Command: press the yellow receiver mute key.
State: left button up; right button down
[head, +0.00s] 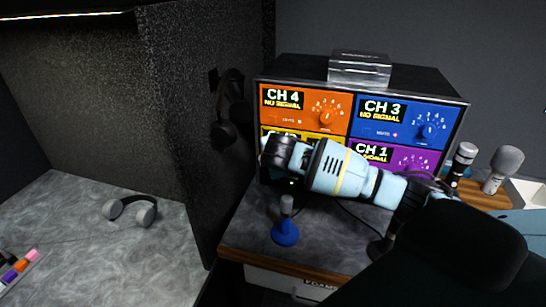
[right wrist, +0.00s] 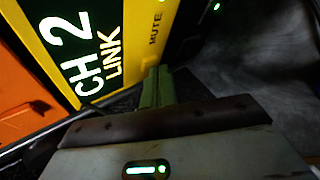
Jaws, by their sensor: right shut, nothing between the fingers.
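The yellow receiver, marked CH 2 and LINK, fills the upper left of the right wrist view (right wrist: 132,22). In the head view my right arm covers most of it, at the lower left of the rack. Its MUTE label (right wrist: 156,28) shows in the right wrist view; I cannot make out the key itself. My right gripper (right wrist: 157,76) is shut and empty, its fingertips just below the label at the panel's lower edge. I cannot tell whether they touch the panel. My left gripper is not in view.
The orange CH 4 receiver (head: 283,112) and blue CH 3 receiver (head: 410,112) sit above; the purple CH 1 receiver (head: 425,158) is at lower right. A blue-based microphone (head: 286,232) stands before the rack. Headphones (head: 228,110) hang on the dark wall to the left.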

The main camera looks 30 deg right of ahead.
dwell(0.8)
jog(key=shift+s+a, duration=0.3)
jog(key=shift+a, duration=0.05)
jog(key=s+a, duration=0.4)
jog(key=shift+a, duration=0.3)
dwell(0.4)
jog(key=shift+f, duration=0.1)
